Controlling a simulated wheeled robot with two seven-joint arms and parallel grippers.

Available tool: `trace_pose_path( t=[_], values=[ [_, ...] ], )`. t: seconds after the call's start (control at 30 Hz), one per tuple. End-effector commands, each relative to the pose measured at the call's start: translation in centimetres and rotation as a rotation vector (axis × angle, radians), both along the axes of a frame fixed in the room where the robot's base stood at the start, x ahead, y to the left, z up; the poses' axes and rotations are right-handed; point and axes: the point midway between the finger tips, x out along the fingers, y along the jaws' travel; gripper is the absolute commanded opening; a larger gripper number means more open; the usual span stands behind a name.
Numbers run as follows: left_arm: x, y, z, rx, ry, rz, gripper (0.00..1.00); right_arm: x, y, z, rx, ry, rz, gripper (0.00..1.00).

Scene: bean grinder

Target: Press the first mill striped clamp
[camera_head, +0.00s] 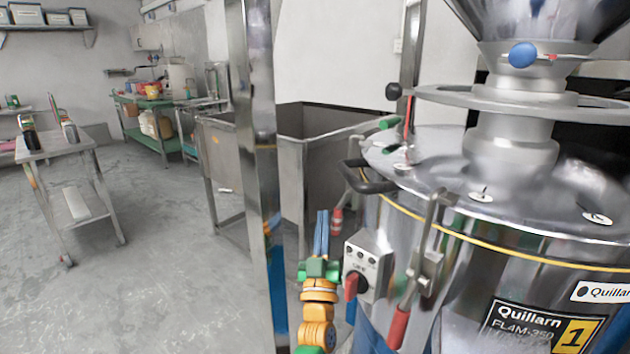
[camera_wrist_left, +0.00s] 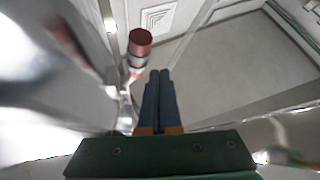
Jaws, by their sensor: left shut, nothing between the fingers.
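The first mill (camera_head: 480,290) is a shiny steel drum at the right, with a yellow "1" on its label. A clamp with a red and white striped handle (camera_head: 337,220) shows at the drum's left side, beyond the control box. In the left wrist view the striped handle (camera_wrist_left: 138,52) stands just ahead and slightly left of the fingertips. My left gripper (camera_head: 321,214) has blue fingers, shut and empty, pointing toward the clamp's area. Its fingers (camera_wrist_left: 158,74) look apart from the handle. The clamp's base is hidden. My right gripper is out of view.
A grey control box (camera_head: 368,265) with a red knob is right of my gripper. A plain red-handled clamp (camera_head: 398,326) hangs on the drum's front. A steel post (camera_head: 258,150) stands to the left, with a steel bin (camera_head: 305,165) behind. Open floor lies farther left.

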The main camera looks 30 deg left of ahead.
Motion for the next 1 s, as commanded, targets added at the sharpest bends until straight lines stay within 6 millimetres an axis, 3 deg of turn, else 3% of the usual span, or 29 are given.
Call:
trace_pose_path(
  t=[0.6, 1.0],
  values=[
    [-0.2, -0.1, -0.2, 0.000, 0.000, 0.000, 0.00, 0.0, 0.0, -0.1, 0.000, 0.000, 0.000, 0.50],
    [-4.6, -2.6, -3.9, -0.001, 0.002, 0.000, 0.00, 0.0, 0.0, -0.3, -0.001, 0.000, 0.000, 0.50]
  ],
)
